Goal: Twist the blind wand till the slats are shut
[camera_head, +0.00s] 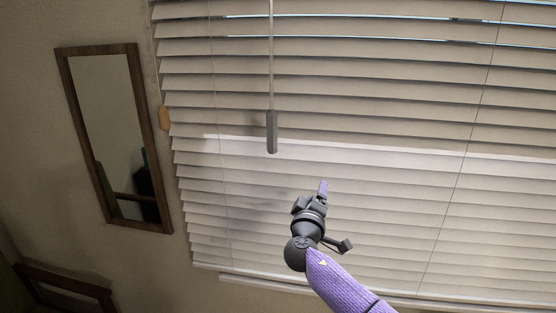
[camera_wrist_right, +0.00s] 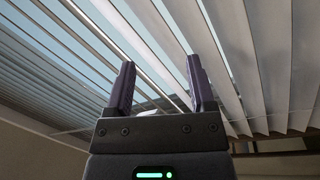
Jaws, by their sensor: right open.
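The blind wand (camera_head: 271,60) hangs straight down in front of the blind, ending in a thicker grey handle (camera_head: 271,132). The blind's slats (camera_head: 350,120) are tilted and mostly overlap in the head view, with thin blue gaps near the top. In the right wrist view, sky shows between the slats (camera_wrist_right: 240,60). My right gripper (camera_head: 322,188) is below and to the right of the handle, apart from it. Its two purple fingers (camera_wrist_right: 158,88) are spread. A small pale patch shows low between them; I cannot tell what it is. My left gripper is not in view.
A wooden-framed mirror (camera_head: 108,130) hangs on the wall at the left. A small wooden cord pull (camera_head: 164,118) hangs at the blind's left edge. Thin cords run down the blind. A dark wooden frame (camera_head: 65,285) stands at the lower left.

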